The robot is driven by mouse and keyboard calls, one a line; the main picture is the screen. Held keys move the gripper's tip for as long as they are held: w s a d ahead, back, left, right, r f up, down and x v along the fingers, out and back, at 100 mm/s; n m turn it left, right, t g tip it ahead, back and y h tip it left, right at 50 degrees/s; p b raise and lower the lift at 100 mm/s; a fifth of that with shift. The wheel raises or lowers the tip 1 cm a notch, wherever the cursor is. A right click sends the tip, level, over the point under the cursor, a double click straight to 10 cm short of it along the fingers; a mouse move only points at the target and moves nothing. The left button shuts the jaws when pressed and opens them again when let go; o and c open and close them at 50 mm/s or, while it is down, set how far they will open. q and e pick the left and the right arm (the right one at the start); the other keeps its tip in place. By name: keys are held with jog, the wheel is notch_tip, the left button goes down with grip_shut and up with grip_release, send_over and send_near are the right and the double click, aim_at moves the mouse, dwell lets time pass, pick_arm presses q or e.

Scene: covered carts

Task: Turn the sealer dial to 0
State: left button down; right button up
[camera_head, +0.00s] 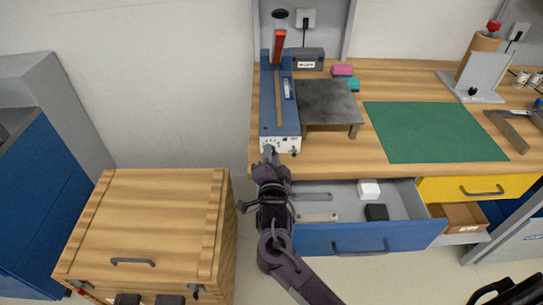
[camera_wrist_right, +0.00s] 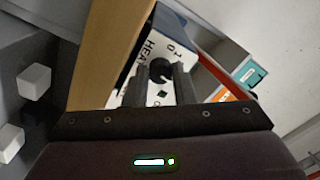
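The sealer (camera_head: 280,115) is a long blue and white machine with a raised red-ended arm, on the left end of the wooden bench. Its white front panel (camera_head: 288,146) faces me. My right gripper (camera_head: 268,153) is at the left part of this panel. In the right wrist view the black round dial (camera_wrist_right: 160,69) shows beyond and between the two fingers of my right gripper (camera_wrist_right: 161,75). The fingers are apart, one on each side of the dial; contact cannot be made out. Part of the panel lettering and a "10" show nearby. My left gripper is not in view.
A dark metal stand (camera_head: 330,103) is beside the sealer, with a green mat (camera_head: 434,131) further right. Below the bench, an open blue drawer (camera_head: 345,237) holds white and black boxes. A wooden-topped cart (camera_head: 150,215) stands at left.

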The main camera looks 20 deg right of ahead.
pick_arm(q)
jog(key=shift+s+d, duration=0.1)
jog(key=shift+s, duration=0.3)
pick_arm(e)
grip_shut()
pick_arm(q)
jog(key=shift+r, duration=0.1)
pick_arm(e)
jog(key=n+p, duration=0.2)
jog(key=n, duration=0.2)
jog(key=shift+r+p, duration=0.2)
jog(key=shift+p, duration=0.2)
jog(key=n+p, duration=0.3)
jog(key=n, duration=0.2)
jog(key=shift+n, duration=0.3)
jog(key=n+p, duration=0.3)
jog(key=n, duration=0.2)
pick_arm(q)
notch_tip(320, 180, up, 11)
jog(key=p, duration=0.2)
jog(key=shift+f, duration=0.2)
pick_arm(e)
jog(key=n, duration=0.5)
jog(key=shift+a+f, duration=0.1)
jog(key=shift+n, duration=0.3)
jog(key=shift+o, duration=1.3)
grip_release()
